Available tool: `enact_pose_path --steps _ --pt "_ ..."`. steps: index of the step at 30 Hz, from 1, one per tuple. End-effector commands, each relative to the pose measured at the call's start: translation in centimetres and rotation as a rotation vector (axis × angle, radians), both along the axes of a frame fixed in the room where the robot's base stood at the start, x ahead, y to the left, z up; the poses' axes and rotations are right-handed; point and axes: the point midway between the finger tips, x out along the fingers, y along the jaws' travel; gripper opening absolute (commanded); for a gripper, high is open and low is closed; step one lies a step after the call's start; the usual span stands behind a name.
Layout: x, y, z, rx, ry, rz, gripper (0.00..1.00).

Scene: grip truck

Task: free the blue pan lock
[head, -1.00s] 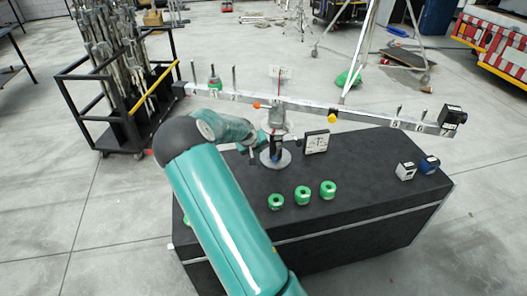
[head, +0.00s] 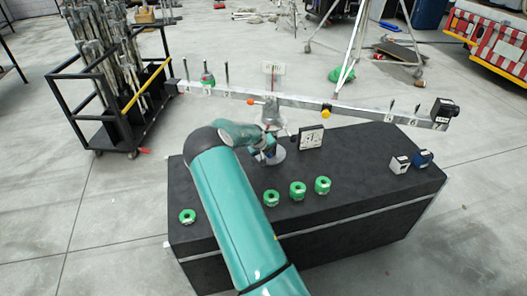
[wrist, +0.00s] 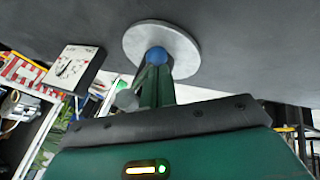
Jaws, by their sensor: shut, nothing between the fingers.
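The blue pan lock is a round blue knob (wrist: 157,56) in the wrist view, in front of the pale round base plate (wrist: 185,45) of the stand. My gripper (wrist: 155,70) is shut and empty, its dark green fingers pointing at the knob. The fingertips are right by the knob; I cannot tell whether they touch it. In the head view my arm reaches to the foot of the stand (head: 269,112), and my gripper and the knob are hard to make out there. The stand carries a long metal beam (head: 300,101) with pegs, tilted slightly down to the right.
The stand is on a black case (head: 350,185). Several green rings (head: 298,190) lie on the case near my arm. A white dial (head: 311,137) stands right of the stand; white and blue blocks (head: 400,164) sit at the right end. A cart of poles (head: 110,90) is at left.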

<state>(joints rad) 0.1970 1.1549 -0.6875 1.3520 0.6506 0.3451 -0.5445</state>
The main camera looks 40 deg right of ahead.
Motion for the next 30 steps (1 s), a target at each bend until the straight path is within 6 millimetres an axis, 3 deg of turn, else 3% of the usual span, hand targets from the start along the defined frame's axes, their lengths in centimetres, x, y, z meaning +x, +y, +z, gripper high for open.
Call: enact_pose_path --steps 15,30 --pt "-0.2 -0.3 -0.9 -0.167 0.096 0.001 0.0" --pt "-0.4 -0.6 -1.0 -0.166 0.093 -0.001 0.0"
